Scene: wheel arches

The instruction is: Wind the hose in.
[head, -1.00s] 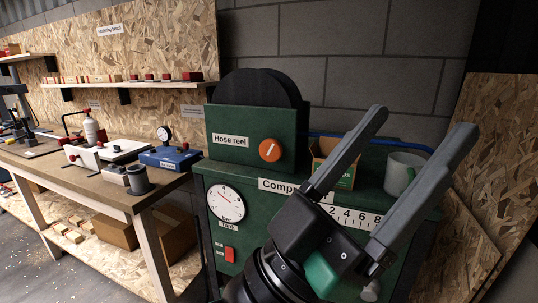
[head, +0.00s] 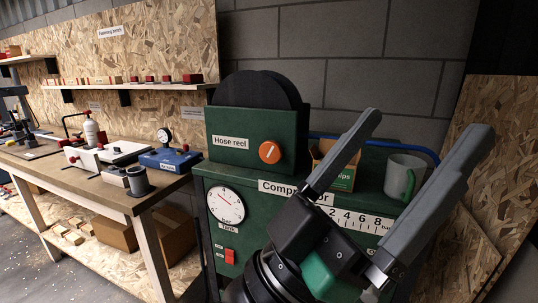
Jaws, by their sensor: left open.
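The hose reel (head: 230,155) is a dark green box with a black round drum (head: 258,88) behind it, on top of the green compressor cabinet (head: 262,222). An orange knob (head: 270,152) with a white pointer mark sits on the box's right front; the mark tilts up to the right. My left gripper (head: 428,122) is open and empty, in front of the cabinet's right part. Its fingers point up and to the right, apart from the knob and to its right. My right gripper is not in view.
On the cabinet top stand a small open box (head: 338,172) and a grey-green mug (head: 401,177), partly behind my fingers. The cabinet front has a round gauge (head: 226,205) and a red switch (head: 229,256). A workbench (head: 105,195) with tools stands at the left.

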